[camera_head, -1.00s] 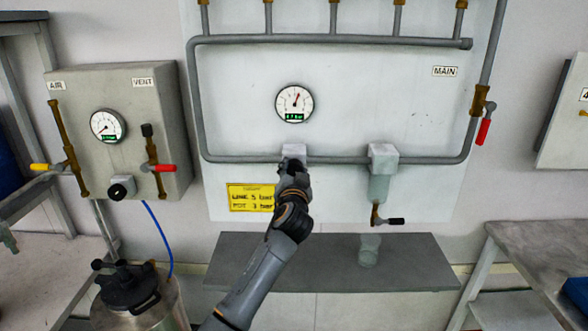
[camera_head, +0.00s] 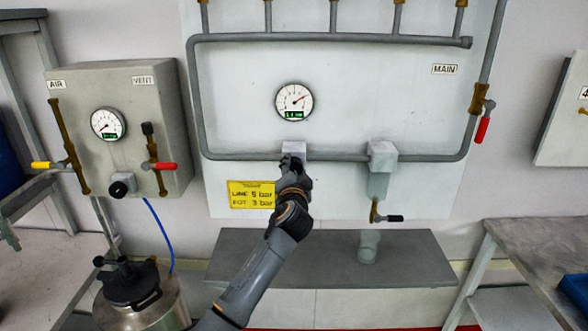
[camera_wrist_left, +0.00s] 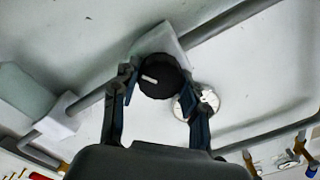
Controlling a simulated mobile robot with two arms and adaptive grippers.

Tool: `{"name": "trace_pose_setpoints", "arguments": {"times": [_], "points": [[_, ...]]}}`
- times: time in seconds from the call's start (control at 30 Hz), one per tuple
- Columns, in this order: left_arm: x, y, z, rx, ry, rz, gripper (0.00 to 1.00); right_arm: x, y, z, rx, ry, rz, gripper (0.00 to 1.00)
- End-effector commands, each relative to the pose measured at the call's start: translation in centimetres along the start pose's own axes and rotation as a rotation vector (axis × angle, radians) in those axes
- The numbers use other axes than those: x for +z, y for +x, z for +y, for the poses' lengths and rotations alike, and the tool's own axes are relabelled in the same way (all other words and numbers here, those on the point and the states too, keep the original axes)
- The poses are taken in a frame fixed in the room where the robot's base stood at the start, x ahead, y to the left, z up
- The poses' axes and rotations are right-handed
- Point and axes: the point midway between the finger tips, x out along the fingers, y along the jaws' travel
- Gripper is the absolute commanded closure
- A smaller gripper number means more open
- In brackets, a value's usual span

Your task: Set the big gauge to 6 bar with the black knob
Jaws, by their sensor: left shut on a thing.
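The black knob (camera_wrist_left: 161,77) has a white mark and sits on a grey block (camera_head: 293,150) on the pipe below the gauge. My left gripper (camera_head: 292,166) is shut on the knob, one finger on each side of it in the left wrist view. In the head view the gripper hides the knob. My right gripper is not in view.
A yellow sign (camera_head: 251,195) hangs just left of my left gripper. A second block with a clear bowl (camera_head: 379,188) and a black-handled valve is to the right. A grey shelf (camera_head: 420,262) lies below. A box with a small gauge (camera_head: 107,123) is at left.

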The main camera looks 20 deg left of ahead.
Motion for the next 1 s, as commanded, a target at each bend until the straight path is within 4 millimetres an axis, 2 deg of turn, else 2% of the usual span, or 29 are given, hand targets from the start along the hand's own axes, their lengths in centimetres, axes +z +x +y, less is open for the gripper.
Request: {"name": "trace_pose_setpoints", "arguments": {"times": [0.03,0.07,0.17,0.47,0.63,0.77,1.0], "points": [[-0.1,0.0,0.0,0.000,-0.001,0.001,0.87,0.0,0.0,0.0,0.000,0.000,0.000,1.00],[-0.1,0.0,0.0,0.000,-0.001,0.001,0.54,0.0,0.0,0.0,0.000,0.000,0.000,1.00],[-0.1,0.0,0.0,0.000,-0.001,0.001,0.34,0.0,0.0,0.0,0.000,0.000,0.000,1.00],[0.0,0.0,0.0,0.000,-0.002,0.001,0.33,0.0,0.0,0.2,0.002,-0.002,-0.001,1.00],[-0.1,-0.9,0.1,0.000,-0.002,0.001,0.33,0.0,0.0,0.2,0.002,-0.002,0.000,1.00],[0.0,-2.6,0.1,0.002,-0.003,0.002,0.33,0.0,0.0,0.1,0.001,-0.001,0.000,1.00],[0.0,-7.3,0.2,0.003,-0.004,0.001,0.33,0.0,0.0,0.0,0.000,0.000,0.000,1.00]]}}
